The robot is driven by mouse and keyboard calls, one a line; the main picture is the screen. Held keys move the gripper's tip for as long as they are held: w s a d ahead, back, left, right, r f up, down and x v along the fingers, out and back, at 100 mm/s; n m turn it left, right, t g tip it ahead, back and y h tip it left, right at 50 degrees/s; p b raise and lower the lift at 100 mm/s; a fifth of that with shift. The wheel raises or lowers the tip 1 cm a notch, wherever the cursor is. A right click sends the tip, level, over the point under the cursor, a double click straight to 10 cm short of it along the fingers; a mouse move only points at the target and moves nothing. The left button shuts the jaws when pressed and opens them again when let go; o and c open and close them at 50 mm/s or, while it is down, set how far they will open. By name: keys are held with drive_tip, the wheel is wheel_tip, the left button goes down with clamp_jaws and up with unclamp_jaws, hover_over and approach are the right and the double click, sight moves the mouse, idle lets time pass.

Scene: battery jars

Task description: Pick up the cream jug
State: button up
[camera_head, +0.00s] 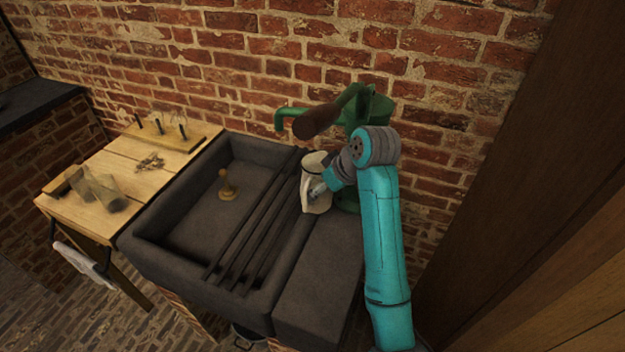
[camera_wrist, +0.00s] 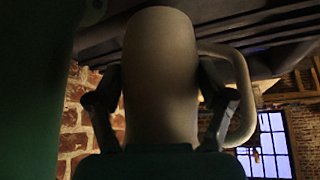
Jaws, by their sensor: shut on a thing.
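The cream jug (camera_head: 313,196) is at the right side of the dark stone sink, next to the dark bars and in front of the green pump. My gripper (camera_head: 318,188) is at the jug's right side and partly covers it. In the wrist view the jug (camera_wrist: 160,75) fills the middle, with its curved handle (camera_wrist: 243,95) on the right. There the two dark fingers of my gripper (camera_wrist: 160,108) press on the jug's two sides, so the gripper is shut on its body. I cannot tell whether the jug's base touches the surface below it.
The green pump (camera_head: 372,105) with its brown handle stands close behind the jug. Dark bars (camera_head: 250,235) lie across the sink (camera_head: 180,185). A wooden plunger-like tool (camera_head: 228,186) stands in the basin. A wooden table (camera_head: 90,212) with jars is at left. The front right ledge (camera_head: 318,285) is bare.

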drive_tip(key=shift+s+d, duration=1.7)
drive_tip(key=shift+d, duration=0.15)
drive_tip(key=shift+s, duration=0.1)
idle(0.6)
